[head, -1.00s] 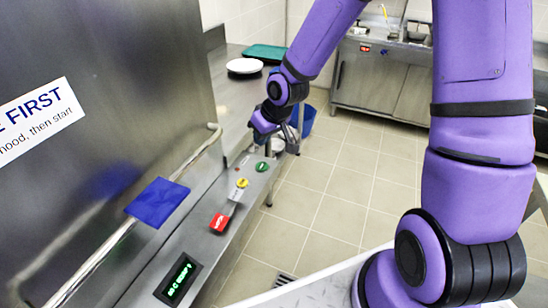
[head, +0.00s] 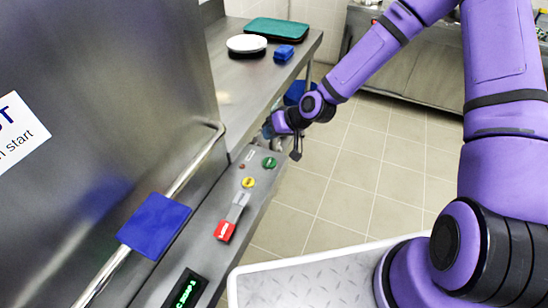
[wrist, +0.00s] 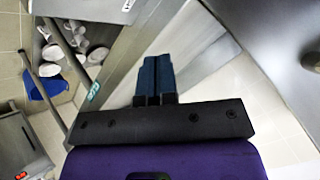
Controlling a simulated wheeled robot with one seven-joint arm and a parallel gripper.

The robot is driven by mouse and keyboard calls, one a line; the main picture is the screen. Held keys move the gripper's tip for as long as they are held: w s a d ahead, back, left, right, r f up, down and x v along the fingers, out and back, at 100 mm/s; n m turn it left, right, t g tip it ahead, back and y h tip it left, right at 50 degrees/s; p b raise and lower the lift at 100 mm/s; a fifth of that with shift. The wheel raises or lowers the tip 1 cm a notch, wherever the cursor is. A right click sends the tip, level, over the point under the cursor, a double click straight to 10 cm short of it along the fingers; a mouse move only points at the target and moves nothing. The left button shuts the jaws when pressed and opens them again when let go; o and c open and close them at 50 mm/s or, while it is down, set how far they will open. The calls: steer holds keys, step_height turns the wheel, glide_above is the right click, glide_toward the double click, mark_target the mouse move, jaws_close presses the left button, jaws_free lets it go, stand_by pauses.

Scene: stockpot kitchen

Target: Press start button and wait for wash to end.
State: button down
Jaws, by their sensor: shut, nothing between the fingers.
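The panel ledge (head: 206,262) in front of the steel washer hood (head: 110,110) carries a green button (head: 270,162), a yellow button (head: 248,183) and a red button (head: 223,232). I cannot read their labels. A small display (head: 186,290) near the ledge's front end shows green characters, too cut off to read. My gripper (head: 268,129) is beyond the green button, near the ledge's far end, and seems apart from it. In the wrist view my gripper (wrist: 158,66) has its two blue fingers together and empty. No button shows clearly in the wrist view.
A blue square pad (head: 154,224) sits by the hood's handle bar (head: 104,277). The far counter (head: 240,82) holds a white plate stack (head: 247,44), a teal tray (head: 276,31) and a blue block (head: 284,53). A blue bucket (head: 298,92) stands behind my wrist. Tiled floor (head: 345,195) is open at right.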

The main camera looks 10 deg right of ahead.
mark_target(271, 161)
steer(key=shift+f, duration=0.15)
steer(key=shift+f, duration=4.25)
steer(key=shift+f, duration=0.4)
steer(key=shift+f, duration=0.45)
steer(key=shift+r, duration=0.85)
steer(key=shift+r, duration=0.15)
steer(key=shift+r, duration=2.4)
